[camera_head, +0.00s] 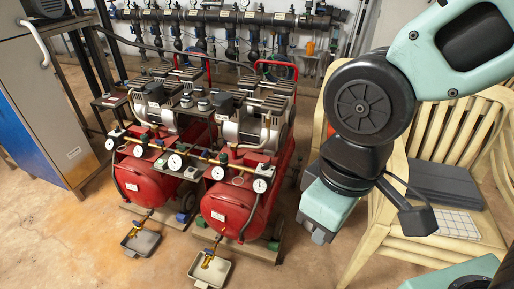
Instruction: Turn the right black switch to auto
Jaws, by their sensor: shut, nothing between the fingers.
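Two red compressors stand side by side on the floor, the left one (145,178) and the right one (232,205). Small black boxes show on top of them, one at the right compressor (222,103) and one at the left compressor (154,91). These look like the black switches, but their knobs and any auto marking are too small to read. My gripper (318,236) points down, right of the right compressor and apart from it. It looks shut, with nothing held; its fingertips are small and partly hidden by its own body.
Gauges on a brass pipe (190,152) run across the compressors' front. Small trays (209,270) lie on the floor before them. A wooden chair (405,240) with dark items stands at right. A grey-blue cabinet (45,110) is at left. Black piping (215,17) lines the back wall.

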